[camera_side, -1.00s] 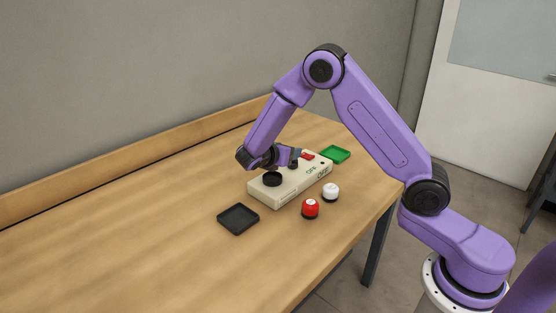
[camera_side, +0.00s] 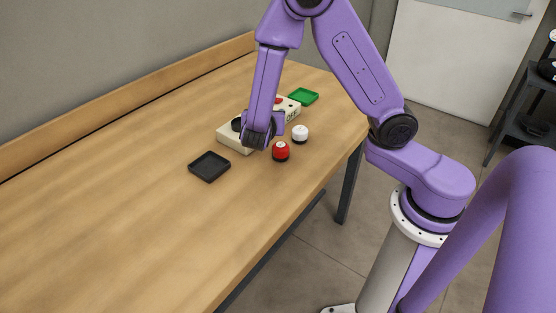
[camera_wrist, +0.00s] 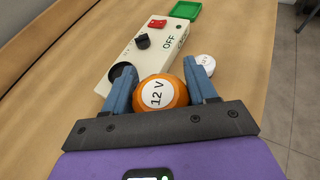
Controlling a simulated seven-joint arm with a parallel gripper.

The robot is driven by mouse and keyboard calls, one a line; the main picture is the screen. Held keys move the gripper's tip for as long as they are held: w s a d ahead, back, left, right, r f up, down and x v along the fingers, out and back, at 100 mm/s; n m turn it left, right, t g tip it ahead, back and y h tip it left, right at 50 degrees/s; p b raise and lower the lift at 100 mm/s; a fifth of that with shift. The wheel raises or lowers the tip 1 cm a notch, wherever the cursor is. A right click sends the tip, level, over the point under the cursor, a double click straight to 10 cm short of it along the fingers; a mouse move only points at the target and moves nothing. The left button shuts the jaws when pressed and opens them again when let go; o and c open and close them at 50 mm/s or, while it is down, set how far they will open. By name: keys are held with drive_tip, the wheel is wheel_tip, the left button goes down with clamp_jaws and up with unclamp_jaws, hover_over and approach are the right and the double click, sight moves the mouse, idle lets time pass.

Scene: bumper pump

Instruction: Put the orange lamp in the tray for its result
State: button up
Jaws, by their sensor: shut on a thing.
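The orange lamp (camera_wrist: 162,92), a round body with a white "12 V" label on top, sits between the two fingers of my gripper (camera_wrist: 160,76) in the wrist view. My gripper is shut on it. In the side view my gripper (camera_side: 258,140) points down at the front of the beige test box (camera_side: 232,138), and the lamp is hidden behind it. A black tray (camera_side: 209,167) lies empty to the left of the box. A green tray (camera_side: 303,96) lies empty beyond the box's far end; it also shows in the wrist view (camera_wrist: 185,10).
The box carries a round black socket (camera_wrist: 120,74), a black knob (camera_wrist: 142,41) beside "OFF", and a red part (camera_wrist: 157,23). A red lamp (camera_side: 281,152) and a white lamp (camera_side: 300,134) stand in front of the box. The table's left is clear.

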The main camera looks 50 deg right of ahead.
drive_tip(key=shift+s+a+f+n+t+y, duration=0.15)
drive_tip(key=shift+a+f+n+t+y, duration=0.1)
drive_tip(key=shift+a+f+n, duration=0.15)
drive_tip(key=shift+s+a+f+n+t+y, duration=0.15)
drive_tip(key=shift+a+f+n+t, duration=0.1)
drive_tip(key=shift+f, duration=0.25)
drive_tip(key=shift+w+a+f, duration=0.1)
drive_tip(key=shift+w+f, duration=0.05)
drive_tip(key=shift+f, duration=0.1)
drive_tip(key=w, duration=0.3)
drive_tip(key=w+n+t+y, duration=0.1)
drive_tip(key=w, duration=0.2)
drive_tip(key=w+d+n+t, duration=0.1)
drive_tip(key=w, duration=0.2)
drive_tip(key=shift+f+y, duration=0.1)
drive_tip(key=shift+y, duration=0.2)
drive_tip(key=w+d+r+n+t+y, duration=0.15)
drive_tip(key=w+d, duration=0.25)
drive_tip(key=w, duration=0.5)
drive_tip(key=n, duration=0.1)
hover_over(206, 118)
drive_tip(key=shift+y, duration=0.45)
wheel_tip(206, 118, down, 9)
drive_tip(key=shift+r, duration=0.1)
drive_tip(key=shift+f, duration=1.65)
drive_tip(key=shift+f, duration=0.1)
